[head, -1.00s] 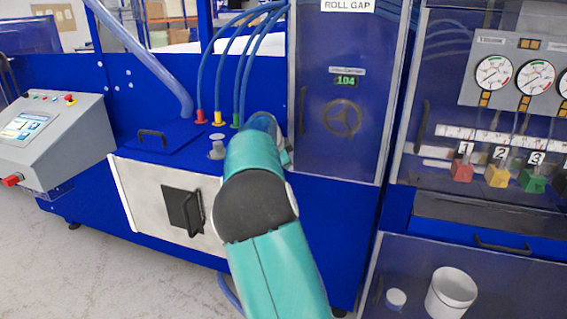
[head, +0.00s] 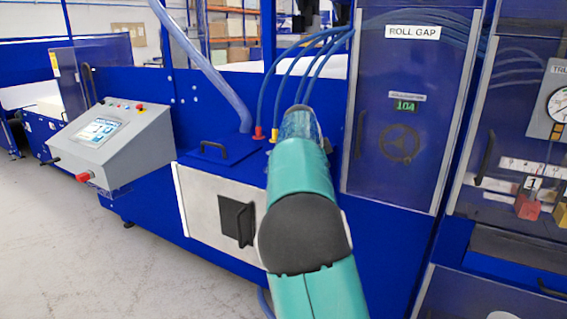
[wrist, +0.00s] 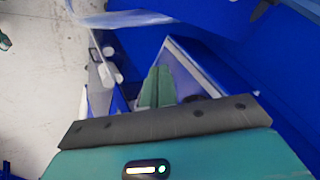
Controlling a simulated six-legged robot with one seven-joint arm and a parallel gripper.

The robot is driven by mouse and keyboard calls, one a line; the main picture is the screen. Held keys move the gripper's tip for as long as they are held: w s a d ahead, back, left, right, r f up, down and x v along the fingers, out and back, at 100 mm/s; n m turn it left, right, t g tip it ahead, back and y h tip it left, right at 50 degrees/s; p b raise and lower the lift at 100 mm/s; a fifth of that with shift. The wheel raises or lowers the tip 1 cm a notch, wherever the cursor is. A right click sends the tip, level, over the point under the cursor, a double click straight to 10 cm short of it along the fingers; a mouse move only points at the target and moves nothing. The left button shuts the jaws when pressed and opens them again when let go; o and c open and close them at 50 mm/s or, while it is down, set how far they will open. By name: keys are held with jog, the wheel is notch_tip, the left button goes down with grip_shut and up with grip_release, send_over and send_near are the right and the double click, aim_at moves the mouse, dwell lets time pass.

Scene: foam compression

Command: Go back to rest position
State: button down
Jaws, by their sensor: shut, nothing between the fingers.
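My teal arm (head: 303,225) reaches up through the middle of the head view, in front of the blue machine (head: 225,165). Its far end stands before the coloured hose fittings, and my gripper itself is hidden there. In the wrist view my gripper (wrist: 157,72) shows as two teal fingers side by side, shut with nothing between them. A dark bar across my wrist covers their base. Blue panels lie beyond the fingers.
A grey control console (head: 110,145) stands at the left. The ROLL GAP cabinet (head: 410,120) with a handwheel is right of my arm. A white door with a black handle (head: 238,220) is left of it. Grey floor (head: 80,260) is clear at lower left.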

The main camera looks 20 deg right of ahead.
jog(key=s+a+n+t+y, duration=0.1)
jog(key=s+a+n+y, duration=0.2)
jog(key=s+a+n, duration=0.6)
jog(key=s+a+n+y, duration=0.25)
jog(key=s+a, duration=0.45)
jog(key=s, duration=0.5)
jog(key=s+a+f+n, duration=0.3)
jog(key=s+a+n, duration=0.2)
jog(key=s, duration=0.3)
jog(key=s+a+f+n, duration=0.4)
jog(key=s+a, duration=0.1)
jog(key=s, duration=0.4)
jog(key=shift+s+a+f+n+t+y, duration=0.15)
jog(key=shift+s+a+n+t+y, duration=0.05)
jog(key=shift+a+n+t+y, duration=0.2)
jog(key=shift+w, duration=0.1)
